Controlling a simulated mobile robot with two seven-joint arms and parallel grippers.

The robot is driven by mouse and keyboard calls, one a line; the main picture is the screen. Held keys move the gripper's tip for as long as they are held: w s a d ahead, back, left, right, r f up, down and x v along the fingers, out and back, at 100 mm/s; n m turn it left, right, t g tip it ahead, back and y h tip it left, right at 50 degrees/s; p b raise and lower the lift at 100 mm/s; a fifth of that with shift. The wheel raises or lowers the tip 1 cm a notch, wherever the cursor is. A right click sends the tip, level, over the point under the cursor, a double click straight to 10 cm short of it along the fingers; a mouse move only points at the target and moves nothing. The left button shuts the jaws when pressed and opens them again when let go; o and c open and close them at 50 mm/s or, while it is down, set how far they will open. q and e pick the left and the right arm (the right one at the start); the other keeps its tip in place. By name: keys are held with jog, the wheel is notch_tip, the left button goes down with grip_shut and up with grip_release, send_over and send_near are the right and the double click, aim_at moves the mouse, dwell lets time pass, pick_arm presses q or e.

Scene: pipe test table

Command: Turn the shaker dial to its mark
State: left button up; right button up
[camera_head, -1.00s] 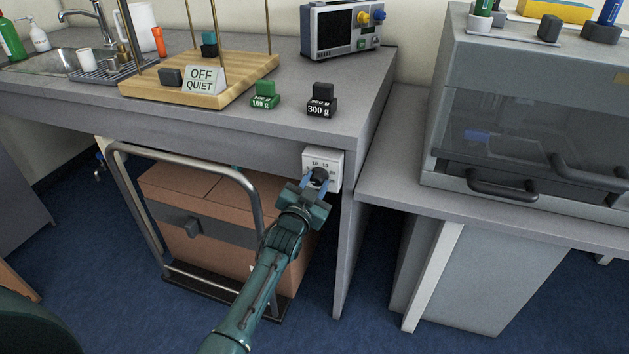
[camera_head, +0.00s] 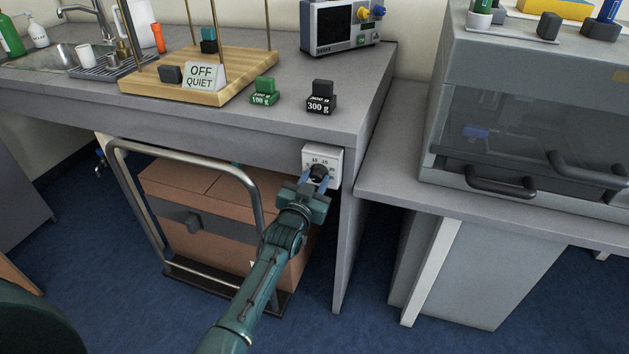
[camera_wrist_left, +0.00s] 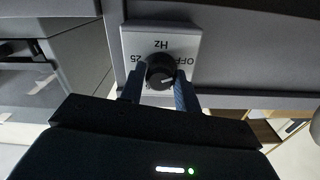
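The shaker dial (camera_head: 319,171) is a round black knob on a white panel (camera_head: 335,158) fixed to the bench front near its right leg. In the left wrist view the dial (camera_wrist_left: 160,71) shows upside-down labels "Hz", "OFF" and "25" around it, and a small white line on its lower part. My left gripper (camera_head: 317,180) reaches it from below and in front. Its two blue fingers flank the knob closely on both sides, and it looks shut on the dial; the contact itself is partly hidden. My right gripper is not in view.
A trolley (camera_head: 258,195) carrying a brown box (camera_head: 215,215) stands under the bench, left of my arm. A 100 g weight (camera_head: 264,92) and a 300 g weight (camera_head: 321,97) sit on the bench above. A sign (camera_head: 201,77) reads "OFF QUIET".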

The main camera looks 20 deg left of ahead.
pick_arm(q)
jog(key=o, duration=0.4)
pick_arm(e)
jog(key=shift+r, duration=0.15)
pick_arm(q)
jog(key=shift+s, duration=0.1)
jog(key=shift+s, duration=0.35)
jog(key=s+p, duration=0.2)
jog(key=s, duration=1)
jog(key=shift+s+a, duration=0.15)
jog(key=shift+a, duration=0.05)
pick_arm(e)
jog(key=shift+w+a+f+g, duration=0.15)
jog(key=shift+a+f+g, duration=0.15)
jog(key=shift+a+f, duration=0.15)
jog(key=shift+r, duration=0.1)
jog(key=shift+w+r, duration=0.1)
